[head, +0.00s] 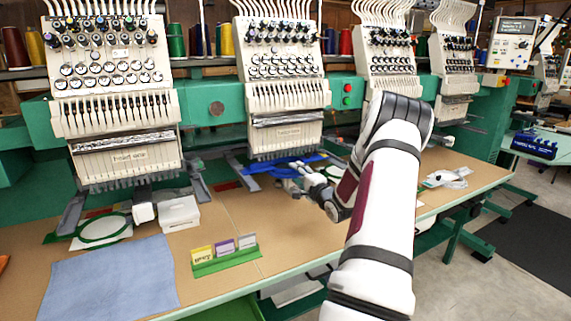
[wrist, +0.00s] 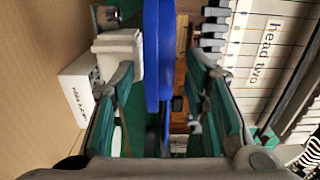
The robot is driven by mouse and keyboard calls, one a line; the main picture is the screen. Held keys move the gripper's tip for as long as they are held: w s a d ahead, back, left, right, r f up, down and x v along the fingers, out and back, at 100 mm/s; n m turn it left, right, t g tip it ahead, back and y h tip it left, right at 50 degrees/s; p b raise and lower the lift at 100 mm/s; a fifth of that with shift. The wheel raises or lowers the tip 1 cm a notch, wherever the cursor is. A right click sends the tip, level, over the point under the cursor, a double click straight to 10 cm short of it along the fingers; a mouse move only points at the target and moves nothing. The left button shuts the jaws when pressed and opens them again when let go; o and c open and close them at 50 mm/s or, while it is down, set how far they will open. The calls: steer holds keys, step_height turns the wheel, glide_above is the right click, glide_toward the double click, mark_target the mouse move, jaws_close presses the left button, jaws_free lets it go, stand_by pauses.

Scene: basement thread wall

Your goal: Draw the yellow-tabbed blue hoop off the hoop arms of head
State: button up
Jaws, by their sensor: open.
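The blue hoop (head: 268,168) sits low in front of the second machine head (head: 283,85), on the hoop arms. In the wrist view the blue hoop (wrist: 152,55) shows edge-on as a long band between my fingers. Its yellow tab does not show in either view. My gripper (head: 299,170) is at the hoop's right front side in the head view. In the wrist view my gripper (wrist: 162,75) is open, one finger on each side of the blue band, with gaps showing on both sides. The label "head two" is readable on the machine.
A green hoop (head: 103,230), a white box (head: 178,214) and a blue cloth (head: 108,282) lie on the left of the table. A green holder with coloured cards (head: 224,257) stands near the front edge. The table (head: 285,226) in front of head two is clear.

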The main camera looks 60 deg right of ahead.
jaws_close()
steer(key=p+v, duration=0.7)
steer(key=v, duration=0.4)
stand_by(1.6)
steer(key=shift+s, duration=0.1)
steer(key=shift+o, duration=0.5)
jaws_free()
steer(key=v, duration=1.2)
steer(key=shift+r, duration=0.1)
